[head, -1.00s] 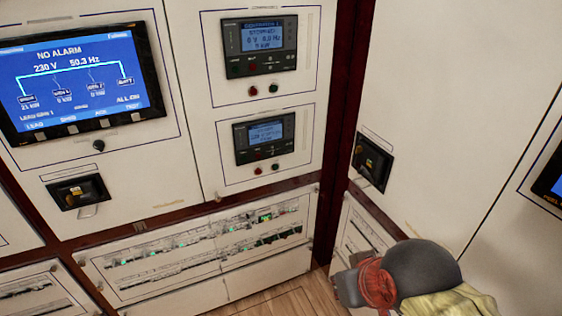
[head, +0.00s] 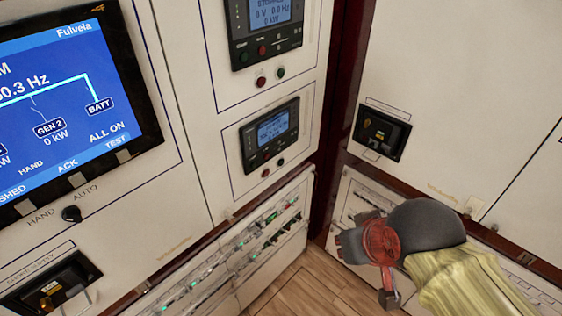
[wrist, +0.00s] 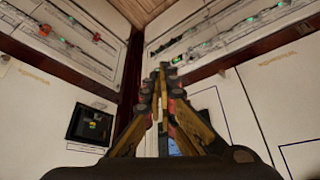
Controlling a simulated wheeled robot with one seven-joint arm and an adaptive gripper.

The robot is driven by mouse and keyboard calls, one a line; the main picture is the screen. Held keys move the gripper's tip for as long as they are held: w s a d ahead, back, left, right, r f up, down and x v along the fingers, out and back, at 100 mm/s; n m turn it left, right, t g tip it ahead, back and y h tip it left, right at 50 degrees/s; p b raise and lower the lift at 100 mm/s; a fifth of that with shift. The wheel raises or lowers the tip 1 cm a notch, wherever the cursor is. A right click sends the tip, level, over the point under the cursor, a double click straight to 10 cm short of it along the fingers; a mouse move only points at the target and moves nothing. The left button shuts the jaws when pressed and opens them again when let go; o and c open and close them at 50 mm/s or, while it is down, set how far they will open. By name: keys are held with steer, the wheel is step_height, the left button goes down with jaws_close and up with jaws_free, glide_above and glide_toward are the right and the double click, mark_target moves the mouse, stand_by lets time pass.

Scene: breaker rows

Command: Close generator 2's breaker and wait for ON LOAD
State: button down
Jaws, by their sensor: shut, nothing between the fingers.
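My gripper (head: 345,245) shows at the lower right of the head view, in front of the wall corner. Its fingers meet in the wrist view (wrist: 163,72), shut and empty, apart from any panel. The big screen (head: 70,110) shows a GEN 2 label with 0 kW, HAND, and ALL ON. An upper controller (head: 268,25) reads STOPPED, 0 V, 0.0 Hz, 0 kW; its heading is cut off. I cannot tell which breaker is generator 2's.
Breaker rows (head: 262,237) with green lights run along the low left panel. A black recessed switch (head: 382,130) is on the right wall. Another switch unit (head: 52,288) is at the lower left, beneath a HAND/AUTO knob (head: 71,213). The wooden floor (head: 300,285) is clear.

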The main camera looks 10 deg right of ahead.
mark_target(281, 163)
steer(key=w+d+f+t+p, duration=0.1)
steer(key=w+d+f+p, duration=0.15)
steer(key=w, duration=0.95)
steer(key=w+d+f+t+p, duration=0.1)
steer(key=w+p, duration=0.3)
steer(key=w, duration=0.8)
steer(key=w+f+t+p, duration=0.1)
steer(key=w+f+p, duration=0.1)
steer(key=w+f, duration=0.3)
steer(key=w+f+n+t+y+p, duration=0.1)
steer(key=w+f+t+p, duration=0.1)
steer(key=w+f, duration=0.4)
step_height(281, 163, down, 6)
steer(key=shift+w+a+r+p, duration=0.15)
steer(key=shift+w+a+p, duration=0.05)
steer(key=shift+a+p, duration=0.2)
steer(key=w+a+b, duration=0.2)
steer(key=w+a, duration=0.3)
steer(key=w, duration=0.2)
